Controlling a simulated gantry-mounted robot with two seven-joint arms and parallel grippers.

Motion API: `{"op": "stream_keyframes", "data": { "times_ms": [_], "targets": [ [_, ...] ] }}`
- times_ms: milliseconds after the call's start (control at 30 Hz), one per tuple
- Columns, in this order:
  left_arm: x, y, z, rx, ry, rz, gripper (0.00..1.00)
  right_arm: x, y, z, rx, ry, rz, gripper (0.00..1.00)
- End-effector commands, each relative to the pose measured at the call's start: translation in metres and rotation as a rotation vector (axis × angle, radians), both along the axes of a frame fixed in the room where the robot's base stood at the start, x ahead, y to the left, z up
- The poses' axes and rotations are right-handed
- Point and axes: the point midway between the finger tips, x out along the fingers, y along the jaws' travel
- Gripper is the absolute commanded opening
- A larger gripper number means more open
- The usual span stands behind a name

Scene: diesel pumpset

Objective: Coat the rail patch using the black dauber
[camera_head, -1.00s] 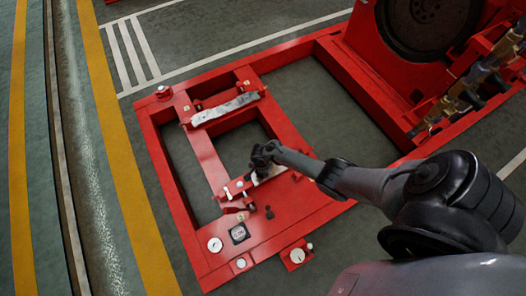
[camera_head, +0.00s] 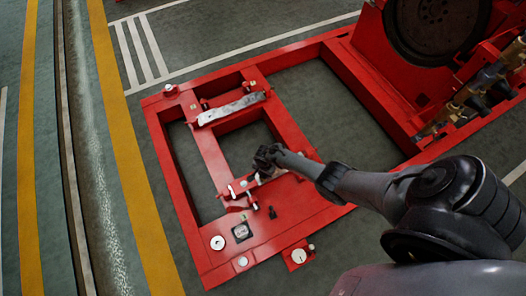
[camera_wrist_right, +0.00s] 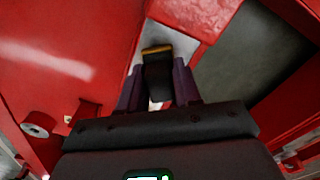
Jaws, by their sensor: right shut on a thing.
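My right gripper (camera_head: 265,160) is over the near cross rail of the red frame. In the right wrist view its two dark purple fingers (camera_wrist_right: 158,88) are shut on the black dauber (camera_wrist_right: 157,76), which has a yellowish-brown edge at its far end. A pale grey patch (camera_wrist_right: 184,45) lies on the red rail behind the dauber in that view. Part of this pale surface (camera_head: 266,178) shows below the gripper in the head view. I cannot tell whether the dauber touches it. My left gripper is not in view.
A mottled grey-white bar (camera_head: 232,109) lies on the far cross rail. A small black upright piece (camera_head: 272,212) and white round discs (camera_head: 217,243) are on the near plate. Red machinery with a large dark wheel (camera_head: 435,25) stands at upper right.

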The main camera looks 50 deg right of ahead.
Motion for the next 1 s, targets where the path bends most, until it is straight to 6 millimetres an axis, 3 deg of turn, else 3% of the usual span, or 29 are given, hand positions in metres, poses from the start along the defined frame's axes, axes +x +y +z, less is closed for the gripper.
{"op": "stream_keyframes", "data": {
  "times_ms": [1000],
  "targets": [
    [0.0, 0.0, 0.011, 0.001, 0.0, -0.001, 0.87, -0.013, -0.028, 0.001, -0.001, 0.001, 0.0, 0.0]
  ]
}}
